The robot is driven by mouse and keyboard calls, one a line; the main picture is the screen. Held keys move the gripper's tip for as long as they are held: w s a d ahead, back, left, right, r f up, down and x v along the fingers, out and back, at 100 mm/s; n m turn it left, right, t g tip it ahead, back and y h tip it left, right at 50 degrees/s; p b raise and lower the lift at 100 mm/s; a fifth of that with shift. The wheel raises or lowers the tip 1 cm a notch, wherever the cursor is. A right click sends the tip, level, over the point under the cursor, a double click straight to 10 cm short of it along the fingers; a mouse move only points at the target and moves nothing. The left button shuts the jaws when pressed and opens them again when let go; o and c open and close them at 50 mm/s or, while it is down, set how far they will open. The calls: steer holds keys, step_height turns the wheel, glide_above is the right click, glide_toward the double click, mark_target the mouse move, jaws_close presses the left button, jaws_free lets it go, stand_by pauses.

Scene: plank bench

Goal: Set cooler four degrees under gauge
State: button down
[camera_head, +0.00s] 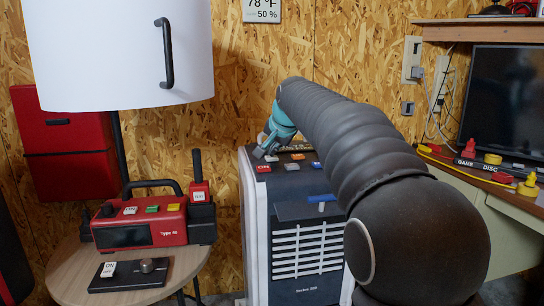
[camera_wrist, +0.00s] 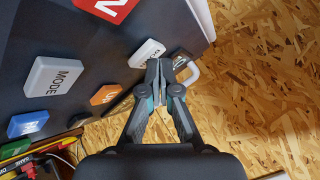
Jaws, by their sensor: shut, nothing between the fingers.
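The cooler (camera_head: 258,225) is a white and dark-grey unit with a slatted front, standing on the floor at the centre. Its dark top panel (camera_wrist: 75,35) fills the upper left of the wrist view. The panel carries a white MODE button (camera_wrist: 53,77), an orange button (camera_wrist: 105,95), a blue button (camera_wrist: 27,123), a red button (camera_wrist: 108,8) and a small white button (camera_wrist: 147,52). The wall gauge (camera_head: 263,10) reads 78 °F and 50 %. My gripper (camera_wrist: 157,67) is shut and empty, its tips beside the small white button; I cannot tell whether they touch. No cooler temperature reading is legible.
A round wooden table (camera_head: 62,275) at the left holds a red radio-like device (camera_head: 150,225) and a dark switch box (camera_head: 128,275). A desk with a monitor (camera_head: 510,100) stands at the right. The particle-board wall (camera_head: 240,70) is close behind.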

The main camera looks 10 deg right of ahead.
mark_target(275, 157)
steer(key=shift+r+p, duration=0.4)
steer(key=shift+r, duration=0.2)
step_height(275, 157, up, 5)
steer(key=p, duration=0.4)
stand_by(2.8)
steer(key=shift+w+d+r, duration=0.1)
steer(key=shift+w+d, duration=0.05)
steer(key=shift+d, duration=0.15)
steer(key=shift+w+d+r+n, duration=0.1)
steer(key=shift+w+r+n, duration=0.05)
steer(key=shift+r+n, duration=0.15)
steer(key=r+n, duration=0.1)
steer(key=n, duration=0.5)
steer(key=r+n, duration=0.1)
steer(key=n, duration=0.5)
steer(key=a+r+n+y, duration=0.1)
steer(key=n, duration=0.5)
steer(key=shift+s+n, duration=0.35)
steer(key=shift+n, duration=0.05)
